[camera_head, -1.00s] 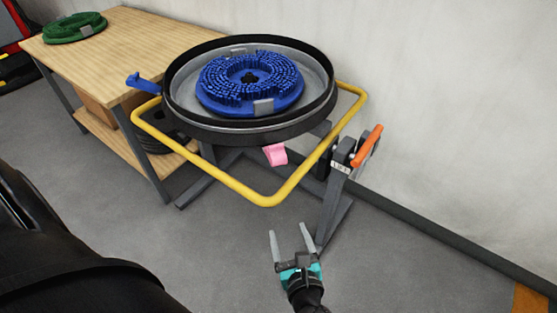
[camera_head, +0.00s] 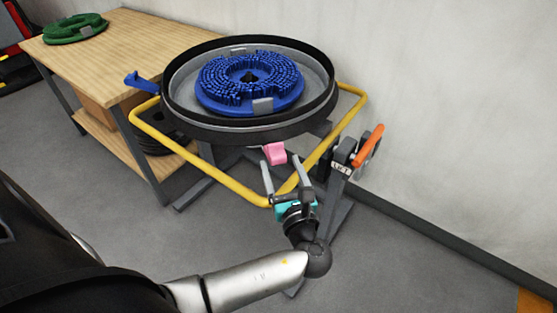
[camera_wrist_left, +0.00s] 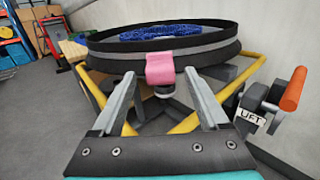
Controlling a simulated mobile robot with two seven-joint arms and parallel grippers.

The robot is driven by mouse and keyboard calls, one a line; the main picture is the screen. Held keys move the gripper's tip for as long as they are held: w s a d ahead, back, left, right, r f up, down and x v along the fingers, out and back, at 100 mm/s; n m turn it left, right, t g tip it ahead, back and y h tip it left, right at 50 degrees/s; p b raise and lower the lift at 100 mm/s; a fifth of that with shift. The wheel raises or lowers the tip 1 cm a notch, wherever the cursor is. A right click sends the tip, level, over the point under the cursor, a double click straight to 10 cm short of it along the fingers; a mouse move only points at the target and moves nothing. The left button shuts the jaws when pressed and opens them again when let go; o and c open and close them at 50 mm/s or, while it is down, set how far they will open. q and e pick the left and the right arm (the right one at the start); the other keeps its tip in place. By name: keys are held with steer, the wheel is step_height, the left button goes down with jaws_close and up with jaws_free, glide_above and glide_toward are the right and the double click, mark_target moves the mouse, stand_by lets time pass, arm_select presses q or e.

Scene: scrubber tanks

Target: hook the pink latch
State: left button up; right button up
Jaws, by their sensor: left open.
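The pink latch (camera_head: 275,153) hangs below the front rim of the round black tank (camera_head: 250,131). It also shows in the left wrist view (camera_wrist_left: 160,68), ahead of and between the fingers. My left gripper (camera_head: 283,164) is open, its two fingers pointing at the latch from the front, one on either side in the picture. In the left wrist view the fingers (camera_wrist_left: 160,82) are apart with nothing between their tips; I cannot tell how far the latch is beyond them. My right gripper is not in view.
A yellow tube guard (camera_head: 220,188) runs around the tank, and my left gripper is at its front corner. An orange lever (camera_head: 369,144) marked LIFT stands to the right. A blue brush (camera_head: 248,82) lies in the tank.

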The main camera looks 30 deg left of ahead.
mark_target(279, 161)
arm_select(q)
steer(key=shift+x, duration=1.55)
jaws_close()
